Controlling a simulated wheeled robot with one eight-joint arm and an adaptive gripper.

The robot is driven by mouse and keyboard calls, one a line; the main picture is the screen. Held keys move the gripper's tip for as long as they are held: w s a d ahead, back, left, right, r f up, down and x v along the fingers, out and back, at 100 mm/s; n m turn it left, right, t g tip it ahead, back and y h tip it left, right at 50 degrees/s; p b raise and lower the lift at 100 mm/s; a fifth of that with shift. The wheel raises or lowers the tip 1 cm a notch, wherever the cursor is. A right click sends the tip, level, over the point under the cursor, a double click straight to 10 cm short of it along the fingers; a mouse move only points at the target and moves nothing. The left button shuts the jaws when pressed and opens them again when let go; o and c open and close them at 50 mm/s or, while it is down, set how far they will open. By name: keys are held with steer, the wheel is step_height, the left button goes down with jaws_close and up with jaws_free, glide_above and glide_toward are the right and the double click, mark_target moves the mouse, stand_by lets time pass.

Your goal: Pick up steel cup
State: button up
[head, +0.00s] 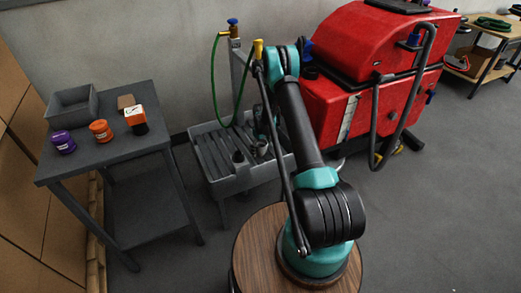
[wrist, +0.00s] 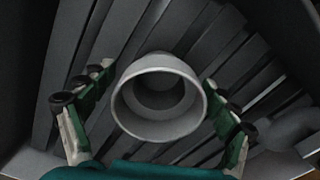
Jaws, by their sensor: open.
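In the wrist view a plain light-grey cup (wrist: 160,97), which looks like the steel cup, stands on dark grey slats. Its round mouth faces the camera and it looks empty. My gripper (wrist: 157,78) is open, with one green-padded finger on each side of the cup. Gaps show between both fingers and the cup wall. In the head view my gripper is low over the slatted grey basin (head: 205,155), mostly hidden behind my arm. Small grey shapes stand in the basin there, too small to tell which is the cup.
The basin's raised walls surround the slats. A green hose (head: 214,85) hangs at its back. A red scrubber machine (head: 370,80) stands to the right. At left, a grey table (head: 100,150) holds a grey bin (head: 73,105), a purple item (head: 63,142) and orange items (head: 101,130).

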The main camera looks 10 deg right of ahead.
steer(key=shift+c, duration=0.5)
steer(key=c, duration=1.3)
steer(key=shift+r, duration=0.1)
